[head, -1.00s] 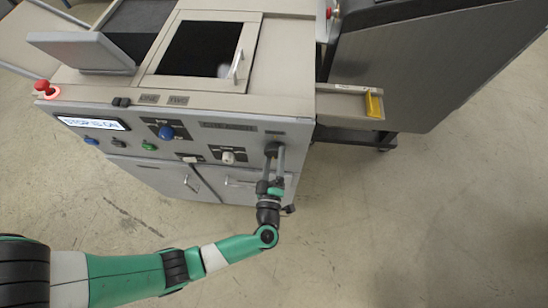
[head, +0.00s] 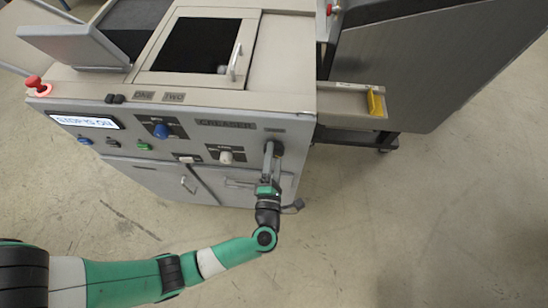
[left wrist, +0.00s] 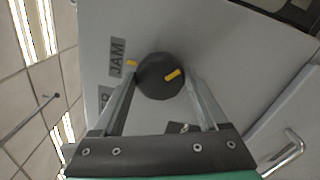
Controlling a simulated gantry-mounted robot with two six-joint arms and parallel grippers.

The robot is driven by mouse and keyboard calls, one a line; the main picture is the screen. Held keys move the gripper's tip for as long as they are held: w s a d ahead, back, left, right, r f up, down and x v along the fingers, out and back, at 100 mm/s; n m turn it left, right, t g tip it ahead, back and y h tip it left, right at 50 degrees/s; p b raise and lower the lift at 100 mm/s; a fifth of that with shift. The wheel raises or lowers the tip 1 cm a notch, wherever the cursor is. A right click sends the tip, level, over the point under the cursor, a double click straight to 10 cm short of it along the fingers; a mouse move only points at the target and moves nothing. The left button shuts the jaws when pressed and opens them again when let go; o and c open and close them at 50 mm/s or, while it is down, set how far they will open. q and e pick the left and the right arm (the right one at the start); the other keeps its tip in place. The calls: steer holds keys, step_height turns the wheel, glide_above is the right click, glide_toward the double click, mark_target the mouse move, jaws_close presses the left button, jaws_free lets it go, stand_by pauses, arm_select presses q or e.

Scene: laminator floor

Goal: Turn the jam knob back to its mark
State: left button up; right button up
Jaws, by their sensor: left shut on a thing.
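The jam knob is a round dark knob (left wrist: 158,80) with a yellow pointer line, beside the JAM label (left wrist: 117,57) on the grey panel in the left wrist view. A short yellow mark (left wrist: 132,63) sits on the panel at the knob's rim. The pointer line lies on the opposite side of the knob, away from that mark. My left gripper (left wrist: 160,90) is shut on the knob, one finger on each side. In the head view the left gripper (head: 272,152) is at the right end of the machine's front panel. My right gripper is not in view.
The panel also bears a blue knob (head: 161,130), a white knob (head: 226,157) and a green button (head: 144,146). A red stop button (head: 36,83) stands at the left corner. A side tray (head: 350,103) juts out at right. Open floor lies in front.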

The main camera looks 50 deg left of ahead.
arm_select(q)
steer(key=n+b, duration=0.1)
steer(key=n, duration=0.2)
steer(key=shift+n+b, duration=0.35)
steer(key=shift+n, duration=0.05)
steer(key=n+b, duration=0.2)
steer(key=n, duration=0.1)
steer(key=shift+n, duration=0.3)
steer(key=shift+s+a+n+b, duration=0.1)
steer(key=shift+n+b, duration=3.5)
steer(key=shift+n, duration=1.1)
steer(key=shift+s+a+n+b, duration=0.1)
steer(key=shift+n+b, duration=3.5)
steer(key=shift+n, duration=1.1)
